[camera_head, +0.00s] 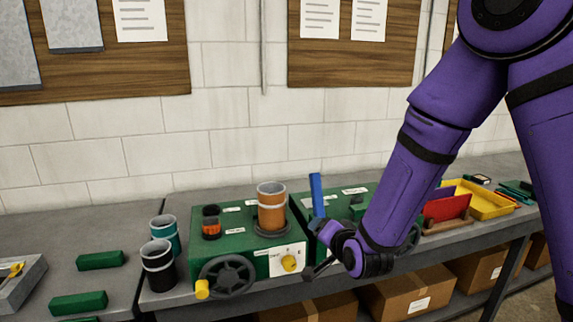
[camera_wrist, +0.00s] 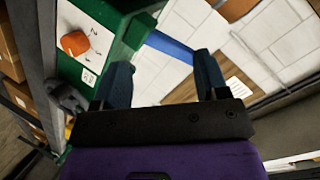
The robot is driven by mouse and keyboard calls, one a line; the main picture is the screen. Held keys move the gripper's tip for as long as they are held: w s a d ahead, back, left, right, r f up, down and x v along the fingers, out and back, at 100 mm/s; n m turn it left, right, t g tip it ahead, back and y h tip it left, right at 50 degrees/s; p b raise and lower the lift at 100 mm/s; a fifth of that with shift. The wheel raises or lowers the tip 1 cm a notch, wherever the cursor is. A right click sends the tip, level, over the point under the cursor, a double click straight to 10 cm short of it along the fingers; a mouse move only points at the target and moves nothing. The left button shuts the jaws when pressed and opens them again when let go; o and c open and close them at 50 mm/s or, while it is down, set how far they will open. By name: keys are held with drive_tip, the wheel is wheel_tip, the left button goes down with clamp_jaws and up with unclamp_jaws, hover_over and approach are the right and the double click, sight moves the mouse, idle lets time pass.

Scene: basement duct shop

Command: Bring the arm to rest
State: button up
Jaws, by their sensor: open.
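My purple arm reaches down from the upper right in the head view. My gripper (camera_head: 312,270) is in front of the green machines at the bench's front edge. In the wrist view my gripper (camera_wrist: 163,75) shows two dark fingers spread apart with nothing between them. A blue upright bar (camera_head: 317,195) stands just behind my wrist in the head view. It also shows beyond the fingers in the wrist view (camera_wrist: 170,45). Part of the right green machine (camera_head: 338,192) is hidden behind my arm.
The left green machine (camera_head: 232,238) carries an orange cup (camera_head: 271,208), a black handwheel (camera_head: 227,277) and a yellow knob (camera_head: 290,263). Black (camera_head: 158,268) and teal (camera_head: 165,233) cups stand left of it. A yellow tray (camera_head: 485,204) is at right. Cardboard boxes (camera_head: 400,295) sit below.

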drive_tip(key=s+d+r+n+g+h, duration=0.1)
drive_tip(key=s+d+r+n+g, duration=0.1)
drive_tip(key=s+d+r, duration=0.35)
drive_tip(key=s+d+r+n+g+h, duration=0.1)
drive_tip(key=s+d+r+g, duration=0.15)
drive_tip(key=d+r, duration=0.45)
drive_tip(key=s+d+r+n+g, duration=0.1)
drive_tip(key=s+d+r, duration=0.1)
drive_tip(key=s, duration=0.5)
drive_tip(key=s+d+r+n+g+h, duration=0.1)
drive_tip(key=s+d+r, duration=0.2)
drive_tip(key=s, duration=0.4)
drive_tip(key=s+d+r+n+g+h, duration=0.1)
drive_tip(key=s+d+r, duration=0.2)
drive_tip(key=s, duration=0.5)
drive_tip(key=shift+r, duration=0.3)
